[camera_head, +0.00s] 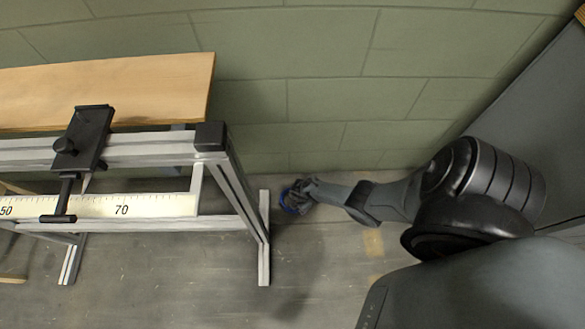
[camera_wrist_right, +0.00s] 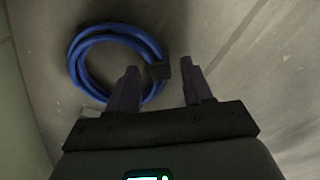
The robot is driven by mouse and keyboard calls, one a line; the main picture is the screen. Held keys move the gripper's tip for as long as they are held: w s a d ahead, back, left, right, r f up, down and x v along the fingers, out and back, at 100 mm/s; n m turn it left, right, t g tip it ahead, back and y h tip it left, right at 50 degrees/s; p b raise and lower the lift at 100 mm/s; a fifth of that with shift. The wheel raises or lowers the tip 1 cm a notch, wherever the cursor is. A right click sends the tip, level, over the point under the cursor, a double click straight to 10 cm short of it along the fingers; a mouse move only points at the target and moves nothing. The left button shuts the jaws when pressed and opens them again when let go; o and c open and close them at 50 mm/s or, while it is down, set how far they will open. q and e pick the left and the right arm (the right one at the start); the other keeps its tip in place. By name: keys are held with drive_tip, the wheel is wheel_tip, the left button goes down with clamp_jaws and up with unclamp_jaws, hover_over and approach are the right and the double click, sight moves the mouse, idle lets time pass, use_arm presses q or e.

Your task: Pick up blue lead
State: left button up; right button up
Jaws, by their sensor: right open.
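The blue lead (camera_wrist_right: 85,45) is a coiled loop with a dark block (camera_wrist_right: 160,70) on its right side, seen in the right wrist view. It appears to lie on the grey floor. My right gripper (camera_wrist_right: 160,85) is open, with its two fingers apart and the dark block showing between them. The left finger overlaps the lower right part of the coil in the picture; I cannot tell whether it touches. In the head view, my right gripper (camera_head: 301,190) is low near the floor, and a bit of blue lead (camera_head: 287,200) shows beside it. My left gripper is not in view.
A metal frame (camera_head: 262,240) with a scale (camera_head: 130,206) and a black clamp (camera_head: 85,138) stands at the left. A wooden board (camera_head: 110,88) is behind it. A green block wall (camera_head: 290,60) closes the back. Open floor (camera_head: 330,270) lies right of the frame's leg.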

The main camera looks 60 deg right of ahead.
drive_tip(key=shift+f, duration=0.4)
drive_tip(key=shift+r, duration=0.1)
clamp_jaws()
drive_tip(key=shift+r, duration=0.15)
